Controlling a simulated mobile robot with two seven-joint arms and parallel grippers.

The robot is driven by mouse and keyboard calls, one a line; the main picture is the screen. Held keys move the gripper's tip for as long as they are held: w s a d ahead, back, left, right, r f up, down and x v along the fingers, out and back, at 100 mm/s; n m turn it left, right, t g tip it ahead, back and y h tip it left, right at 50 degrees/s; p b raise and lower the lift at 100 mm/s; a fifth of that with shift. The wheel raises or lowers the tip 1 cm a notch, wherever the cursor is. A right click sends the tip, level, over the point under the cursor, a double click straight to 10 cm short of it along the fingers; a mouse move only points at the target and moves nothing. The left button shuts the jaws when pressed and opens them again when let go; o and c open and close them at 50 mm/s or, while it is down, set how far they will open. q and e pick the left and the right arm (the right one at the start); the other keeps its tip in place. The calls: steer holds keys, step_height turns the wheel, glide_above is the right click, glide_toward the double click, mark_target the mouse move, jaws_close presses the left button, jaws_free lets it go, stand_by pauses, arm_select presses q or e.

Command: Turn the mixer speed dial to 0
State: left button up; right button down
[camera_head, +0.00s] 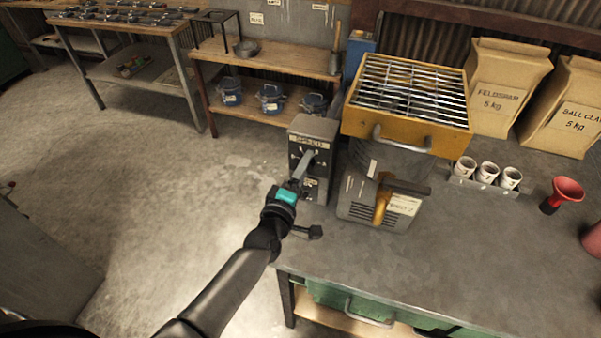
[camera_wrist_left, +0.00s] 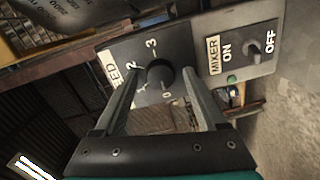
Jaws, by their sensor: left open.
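The mixer speed dial (camera_wrist_left: 160,74) is a round black knob on a grey control box (camera_head: 311,132), with the numbers 0 to 3 printed around it. I cannot tell which number it points at. My left gripper (camera_head: 305,165) reaches the front of the box. In the left wrist view its two fingers are open, one on each side of the dial; I cannot tell whether they touch it. In the head view the gripper hides the dial. My right gripper is in neither view.
A mixer switch (camera_wrist_left: 253,47) marked ON and OFF is on the same panel. A grey machine (camera_head: 365,205) with a yellow grated hopper (camera_head: 450,138) stands right beside the box. Small cups (camera_head: 487,172), a red funnel (camera_head: 567,189) and paper sacks (camera_head: 507,85) are further right. The front bench top is clear.

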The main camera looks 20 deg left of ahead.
arm_select(q)
steer(key=s+a, duration=0.1)
steer(key=s, duration=1.4)
steer(key=shift+r, duration=0.45)
steer(key=shift+s, duration=0.1)
steer(key=s+d+f+m+g+h, duration=0.2)
steer(key=s+d+m+g+h, duration=0.2)
steer(key=d+m+g, duration=0.55)
steer(key=s+a+m+g+y, duration=0.45)
steer(key=s+a+m, duration=0.35)
steer(key=s+a, duration=0.2)
step_height(320, 180, down, 29)
steer(key=s+g+b, duration=0.1)
steer(key=s+b, duration=0.1)
steer(key=b, duration=0.5)
steer(key=s+a+f+b, duration=0.1)
steer(key=s+f+b, duration=0.2)
steer(key=s+f, duration=0.4)
steer(key=s+a+f+g+b, duration=0.1)
steer(key=s+f+b, duration=0.2)
steer(key=s+f, duration=0.5)
step_height(320, 180, down, 6)
steer(key=shift+s+a+r+y, duration=0.1)
steer(key=shift+s+a+y, duration=0.15)
steer(key=shift+a+y, duration=0.15)
